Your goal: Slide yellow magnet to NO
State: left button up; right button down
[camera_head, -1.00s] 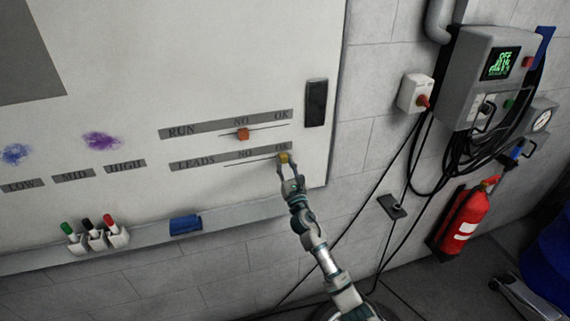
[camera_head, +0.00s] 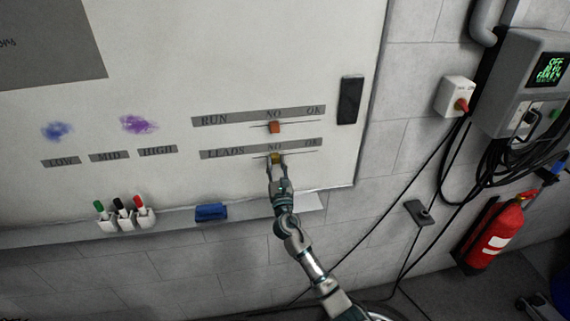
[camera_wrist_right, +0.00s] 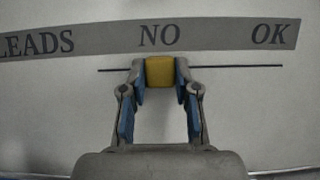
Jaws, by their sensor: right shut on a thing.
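The yellow magnet (camera_head: 276,159) sits on the thin dark line of the LEADS row on the whiteboard (camera_head: 250,60), below the word NO. It also shows in the right wrist view (camera_wrist_right: 160,72), under NO and a little to its right edge. My right gripper (camera_head: 277,165) is shut on the yellow magnet, one finger on each side; the right wrist view shows its fingertips (camera_wrist_right: 160,76) against the magnet's sides. The LEADS label strip (camera_head: 262,148) lies just above. My left gripper is not in view.
An orange magnet (camera_head: 275,127) sits below NO on the RUN row above. A blue eraser (camera_head: 211,212) and several markers (camera_head: 125,214) are on the board's ledge. A black block (camera_head: 350,99) is at the board's right edge. Cables hang on the wall to the right.

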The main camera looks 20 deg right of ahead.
jog(key=c, duration=0.8)
grip_release()
jog(key=shift+a, duration=0.15)
jog(key=shift+c, duration=0.2)
jog(key=shift+a, duration=0.2)
jog(key=shift+s+a, duration=0.1)
jog(key=v, duration=1.1)
jog(key=shift+s+f, duration=0.2)
jog(key=shift+f, duration=0.05)
